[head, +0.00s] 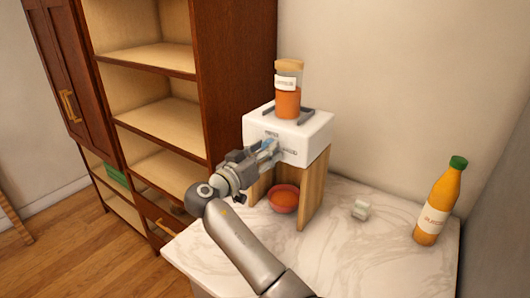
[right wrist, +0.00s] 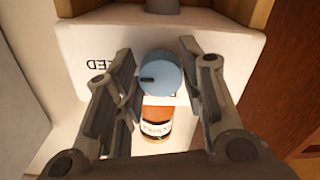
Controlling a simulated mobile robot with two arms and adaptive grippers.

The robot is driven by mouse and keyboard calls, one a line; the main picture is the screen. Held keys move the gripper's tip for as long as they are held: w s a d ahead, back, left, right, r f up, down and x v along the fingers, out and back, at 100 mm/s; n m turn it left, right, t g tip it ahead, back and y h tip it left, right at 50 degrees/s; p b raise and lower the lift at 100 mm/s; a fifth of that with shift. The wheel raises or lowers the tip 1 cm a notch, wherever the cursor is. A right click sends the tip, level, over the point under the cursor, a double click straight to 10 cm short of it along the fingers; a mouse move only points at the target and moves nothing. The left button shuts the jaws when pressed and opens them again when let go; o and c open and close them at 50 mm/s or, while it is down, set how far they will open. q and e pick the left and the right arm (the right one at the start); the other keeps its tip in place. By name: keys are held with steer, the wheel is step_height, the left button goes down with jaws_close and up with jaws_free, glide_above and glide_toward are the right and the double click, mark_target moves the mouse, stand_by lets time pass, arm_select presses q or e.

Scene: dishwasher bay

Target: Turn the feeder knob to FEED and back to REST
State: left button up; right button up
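The feeder is a white box (head: 309,130) on a wooden stand, with a clear jar (head: 288,103) of orange contents on top. Its round light-blue knob (right wrist: 160,73) is on the front face. The right wrist view is upside down; the knob's dark mark points left there, towards the FEED lettering (right wrist: 101,65). My right gripper (head: 268,150) is at the front of the box, with a finger close against each side of the knob (right wrist: 161,75); it looks shut on it. The REST lettering is not readable. My left gripper is out of view.
A red bowl (head: 283,198) sits under the feeder. A small pale object (head: 360,209) and an orange bottle with a green cap (head: 434,205) stand to the right on the marble counter (head: 335,255). A tall wooden cabinet (head: 235,75) is on the left.

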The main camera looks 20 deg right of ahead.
steer(key=c, duration=0.5)
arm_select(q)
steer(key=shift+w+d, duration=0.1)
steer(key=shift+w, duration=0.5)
arm_select(e)
steer(key=shift+o, duration=0.2)
steer(key=shift+n, duration=0.3)
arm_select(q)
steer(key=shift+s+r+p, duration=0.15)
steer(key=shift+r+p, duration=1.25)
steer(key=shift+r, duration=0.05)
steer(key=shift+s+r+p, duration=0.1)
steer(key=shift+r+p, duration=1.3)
arm_select(e)
steer(key=shift+s+d+r+n, duration=0.1)
steer(key=shift+r+n, duration=0.05)
steer(key=shift+n, duration=2.7)
steer(key=shift+r+n, duration=0.15)
steer(key=shift+n, duration=2.75)
steer(key=shift+s+d+r+n, duration=0.1)
steer(key=shift+r+n, duration=0.05)
steer(key=shift+n, duration=2.7)
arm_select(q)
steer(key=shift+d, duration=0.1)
